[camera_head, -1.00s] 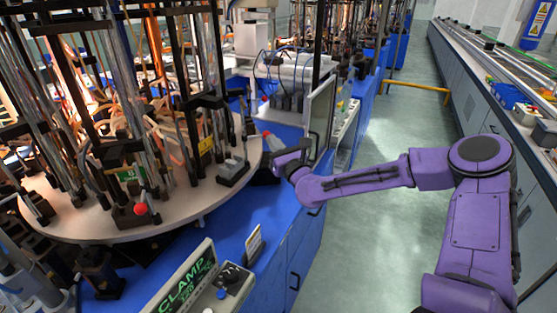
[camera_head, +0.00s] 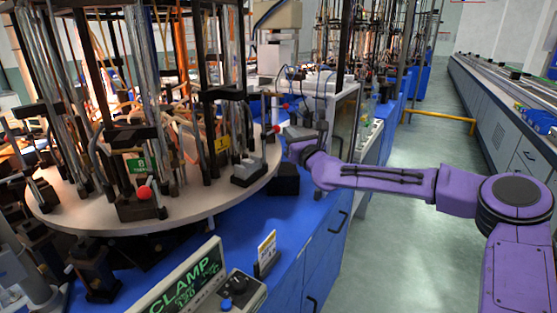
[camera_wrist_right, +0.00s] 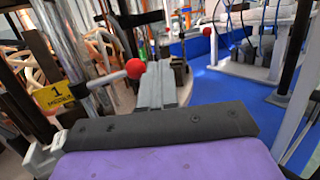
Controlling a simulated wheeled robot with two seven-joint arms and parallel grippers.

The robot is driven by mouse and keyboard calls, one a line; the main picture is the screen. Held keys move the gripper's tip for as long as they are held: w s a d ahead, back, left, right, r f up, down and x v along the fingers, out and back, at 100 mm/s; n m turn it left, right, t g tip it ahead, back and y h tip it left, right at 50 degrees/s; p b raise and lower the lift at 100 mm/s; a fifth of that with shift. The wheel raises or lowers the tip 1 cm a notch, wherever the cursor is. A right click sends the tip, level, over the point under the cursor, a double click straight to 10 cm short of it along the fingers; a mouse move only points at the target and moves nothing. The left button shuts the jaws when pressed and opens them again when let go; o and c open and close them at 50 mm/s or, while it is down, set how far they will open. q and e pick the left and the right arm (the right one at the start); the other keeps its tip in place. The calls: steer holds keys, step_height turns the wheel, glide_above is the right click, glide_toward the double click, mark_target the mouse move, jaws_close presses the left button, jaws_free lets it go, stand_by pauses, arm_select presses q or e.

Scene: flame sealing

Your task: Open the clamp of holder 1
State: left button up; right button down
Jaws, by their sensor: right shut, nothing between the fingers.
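Holder 1 carries a yellow label (camera_head: 222,143) reading 1 and stands near the right edge of the round turntable (camera_head: 190,222). Its clamp lever ends in a red ball knob (camera_head: 276,129). In the right wrist view the yellow label (camera_wrist_right: 54,96) is at left, and the red knob (camera_wrist_right: 135,68) sits just left of the fingertips on a pale rod. My right gripper (camera_head: 296,132) is beside the knob at its right; its grey fingers (camera_wrist_right: 156,80) are shut and empty. I cannot tell whether they touch the knob. My left gripper is out of view.
A holder with a green label (camera_head: 141,165) and red knob (camera_head: 145,192) stands at the turntable's front. A panel (camera_head: 185,281) reading CLAMP is at the blue bench's front. Glass tubes and black posts crowd the turntable. A glazed cabinet (camera_head: 345,115) stands behind my right gripper.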

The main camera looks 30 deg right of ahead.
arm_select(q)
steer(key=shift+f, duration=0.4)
arm_select(e)
steer(key=shift+w, duration=0.2)
arm_select(q)
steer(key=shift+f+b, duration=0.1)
steer(key=shift+b, duration=0.2)
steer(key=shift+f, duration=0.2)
arm_select(e)
steer(key=s+f, duration=0.2)
steer(key=s, duration=0.8)
steer(key=shift+s+a, duration=0.15)
steer(key=shift+a, duration=0.05)
